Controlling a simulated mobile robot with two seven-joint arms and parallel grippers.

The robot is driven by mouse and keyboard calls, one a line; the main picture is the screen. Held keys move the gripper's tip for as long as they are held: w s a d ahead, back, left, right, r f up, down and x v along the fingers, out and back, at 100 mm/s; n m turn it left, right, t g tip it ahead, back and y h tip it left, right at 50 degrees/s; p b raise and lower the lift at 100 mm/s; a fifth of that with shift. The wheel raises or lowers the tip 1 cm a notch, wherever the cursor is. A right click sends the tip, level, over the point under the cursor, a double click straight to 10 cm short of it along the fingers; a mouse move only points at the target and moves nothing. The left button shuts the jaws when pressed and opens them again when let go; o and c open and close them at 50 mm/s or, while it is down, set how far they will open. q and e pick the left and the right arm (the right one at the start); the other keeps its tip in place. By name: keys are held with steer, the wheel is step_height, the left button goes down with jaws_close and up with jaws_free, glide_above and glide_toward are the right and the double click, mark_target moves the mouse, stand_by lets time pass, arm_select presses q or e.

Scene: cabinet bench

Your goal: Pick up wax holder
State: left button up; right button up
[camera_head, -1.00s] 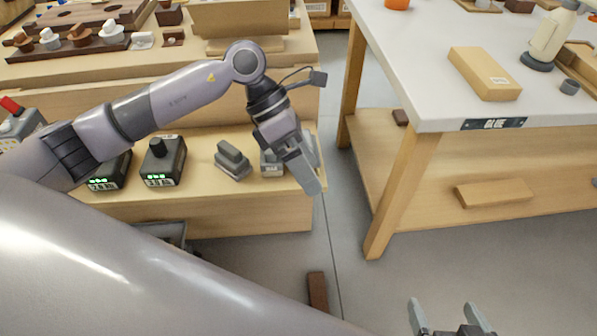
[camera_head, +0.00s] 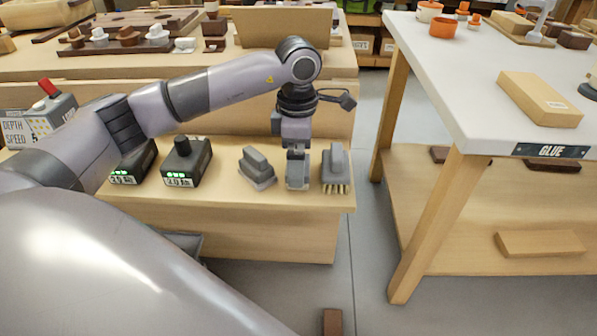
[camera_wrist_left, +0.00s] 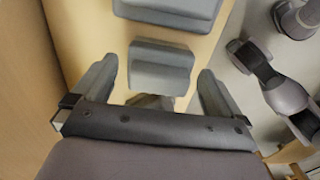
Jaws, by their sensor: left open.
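My left gripper (camera_head: 298,172) points straight down over the lower bench, between two grey tools. A grey block-shaped item, which I take as the wax holder, sits under it and is partly hidden in the head view. In the left wrist view this wax holder (camera_wrist_left: 160,65) lies ahead of and between the two spread fingers of my left gripper (camera_wrist_left: 165,88). The gripper is open, with a gap on both sides of the block. I cannot tell whether the fingers are down around it. My right gripper is out of the head view.
A grey ridged block (camera_head: 258,168) stands close on the left and a grey brush with pale bristles (camera_head: 335,170) close on the right. Two dark boxes with green displays (camera_head: 186,160) stand further left. A white-topped table (camera_head: 470,80) stands right, across a floor gap.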

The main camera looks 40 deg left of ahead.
arm_select(q)
step_height(320, 180, down, 3)
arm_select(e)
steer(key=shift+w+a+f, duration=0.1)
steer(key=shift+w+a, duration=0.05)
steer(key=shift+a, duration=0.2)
arm_select(q)
steer(key=shift+c, duration=0.3)
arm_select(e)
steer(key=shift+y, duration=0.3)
arm_select(q)
steer(key=c, duration=1)
steer(key=shift+w, duration=0.1)
steer(key=shift+r, duration=0.2)
